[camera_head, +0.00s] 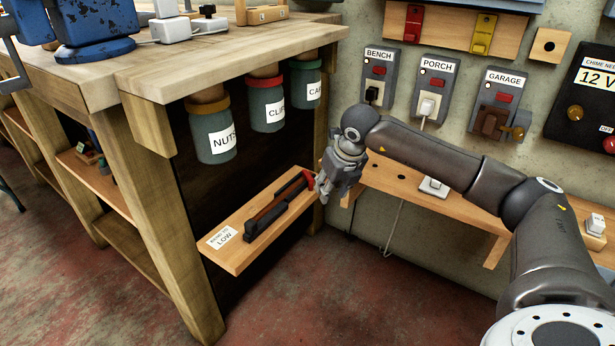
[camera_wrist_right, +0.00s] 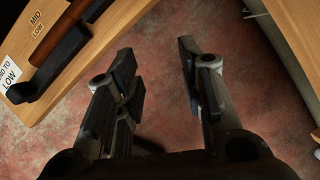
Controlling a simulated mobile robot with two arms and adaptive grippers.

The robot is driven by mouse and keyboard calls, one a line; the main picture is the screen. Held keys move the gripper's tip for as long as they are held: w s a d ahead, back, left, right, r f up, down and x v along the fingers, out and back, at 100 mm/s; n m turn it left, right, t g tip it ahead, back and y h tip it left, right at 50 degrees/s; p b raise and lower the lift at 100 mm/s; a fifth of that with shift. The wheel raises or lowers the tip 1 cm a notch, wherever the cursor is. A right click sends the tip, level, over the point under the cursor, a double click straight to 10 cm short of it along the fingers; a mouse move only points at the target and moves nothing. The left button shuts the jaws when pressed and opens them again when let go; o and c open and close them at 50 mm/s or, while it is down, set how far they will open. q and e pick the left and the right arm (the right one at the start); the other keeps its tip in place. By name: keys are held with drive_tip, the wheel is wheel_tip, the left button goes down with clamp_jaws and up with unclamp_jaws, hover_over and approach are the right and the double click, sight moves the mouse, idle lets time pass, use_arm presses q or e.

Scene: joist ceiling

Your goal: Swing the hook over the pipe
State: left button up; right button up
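I cannot make out a clear hook or pipe in either view. A low wooden shelf (camera_head: 278,222) under the bench holds dark bar-like tools (camera_head: 275,218), one with a brown length and a red end. One dark bar (camera_wrist_right: 62,58) with a bent end shows at the upper left of the right wrist view. My right gripper (camera_head: 332,188) hangs at the shelf's far right end, fingers pointing down. In the right wrist view my right gripper (camera_wrist_right: 158,62) has its fingers wide apart with only floor between them. My left gripper is not in view.
The wooden bench (camera_head: 215,62) with hanging jars (camera_head: 214,130) stands at left, a blue vise (camera_head: 95,25) on top. Wall switches (camera_head: 430,90) and a wooden ledge (camera_head: 400,188) are behind my right arm. The red-grey floor (camera_head: 330,290) in front is clear.

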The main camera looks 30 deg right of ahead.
drive_tip(key=b, duration=0.2)
approach(308, 175)
drive_tip(key=x, duration=0.5)
drive_tip(key=shift+f, duration=0.1)
drive_tip(key=shift+w+f+b, duration=0.2)
drive_tip(key=shift+w+b, duration=0.1)
drive_tip(key=shift+b+x, duration=0.45)
drive_tip(key=shift+x, duration=0.8)
drive_tip(key=shift+c, duration=0.3)
clamp_jaws()
